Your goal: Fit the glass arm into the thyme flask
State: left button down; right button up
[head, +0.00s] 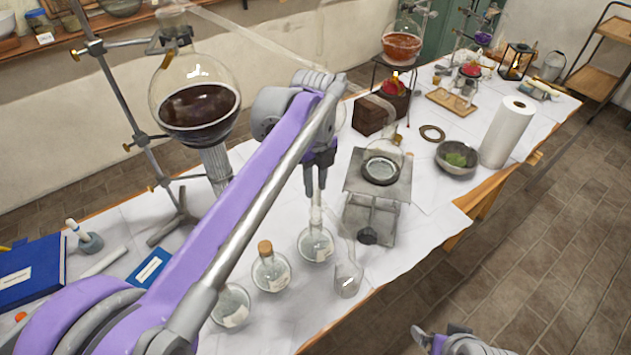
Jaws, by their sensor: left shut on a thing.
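My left gripper (316,190) points down above a round labelled flask (316,246) near the table's middle. It is shut on a pale, translucent upright piece, probably the glass arm (316,207). The piece's lower end is at the flask's neck; I cannot tell whether it is inside. A corked round flask (270,274) and another round flask (232,307), partly behind my arm, stand to the left. The labels are too small to read, so I cannot tell which is the thyme flask. Part of my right gripper (422,336) shows at the bottom edge; its jaws are unclear.
A large dark-filled flask (198,105) hangs on a stand at left. A bowl (457,158) and paper roll (507,132) stand right.

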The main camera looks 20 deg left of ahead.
pick_arm(q)
jog(key=shift+f, duration=0.3)
dwell(0.4)
jog(key=shift+f, duration=0.2)
jog(key=shift+f+b, duration=0.6)
jog(key=shift+f, duration=0.55)
dwell(2.0)
jog(key=c, duration=0.6)
grip_release()
jog(key=shift+o, duration=0.4)
jog(key=o, duration=0.4)
jog(key=shift+c, duration=0.2)
jog(key=shift+r, duration=0.15)
